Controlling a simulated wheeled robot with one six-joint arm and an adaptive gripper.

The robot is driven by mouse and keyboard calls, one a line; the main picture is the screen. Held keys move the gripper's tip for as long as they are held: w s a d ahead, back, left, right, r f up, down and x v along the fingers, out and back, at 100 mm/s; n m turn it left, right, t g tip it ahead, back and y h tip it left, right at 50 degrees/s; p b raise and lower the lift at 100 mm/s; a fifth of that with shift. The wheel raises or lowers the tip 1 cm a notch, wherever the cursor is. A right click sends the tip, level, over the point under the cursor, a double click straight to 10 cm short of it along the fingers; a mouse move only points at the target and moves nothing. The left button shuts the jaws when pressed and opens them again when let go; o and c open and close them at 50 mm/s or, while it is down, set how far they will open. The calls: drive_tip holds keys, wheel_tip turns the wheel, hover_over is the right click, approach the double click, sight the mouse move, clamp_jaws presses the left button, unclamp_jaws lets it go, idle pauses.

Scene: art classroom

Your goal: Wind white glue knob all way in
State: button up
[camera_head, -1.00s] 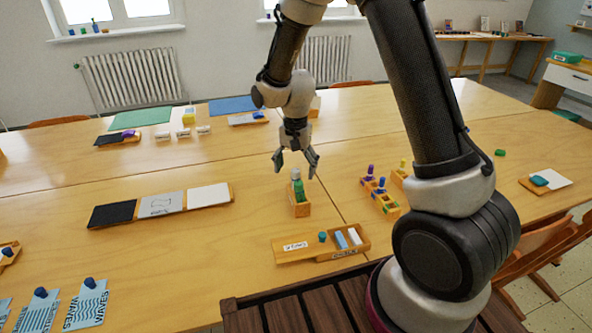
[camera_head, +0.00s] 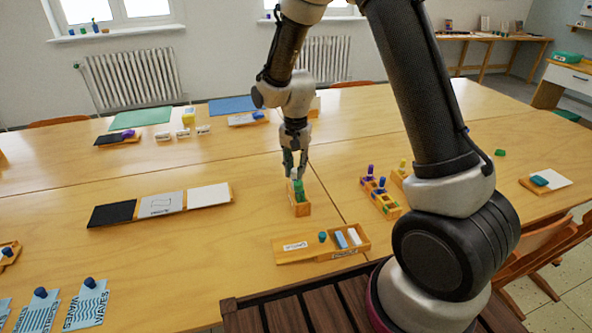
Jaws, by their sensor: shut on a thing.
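A small green glue stick (camera_head: 298,188) stands upright in a wooden block holder (camera_head: 300,208) near the middle of the table. A second ago its top end looked pale; now my fingers largely cover it. My gripper (camera_head: 296,174) points straight down over the holder and is shut on the top of the glue stick. I cannot make out a separate white knob or how far in it is wound.
A wooden tray (camera_head: 290,254) with a teal peg and blue and white blocks lies in front. A rack (camera_head: 381,203) of purple and blue pegs stands to the right. A three-panel board (camera_head: 162,208) lies left, with bare table between it and the holder.

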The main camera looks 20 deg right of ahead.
drive_tip(key=n, duration=1.1)
drive_tip(key=o, duration=1.5)
drive_tip(key=shift+o, duration=0.2)
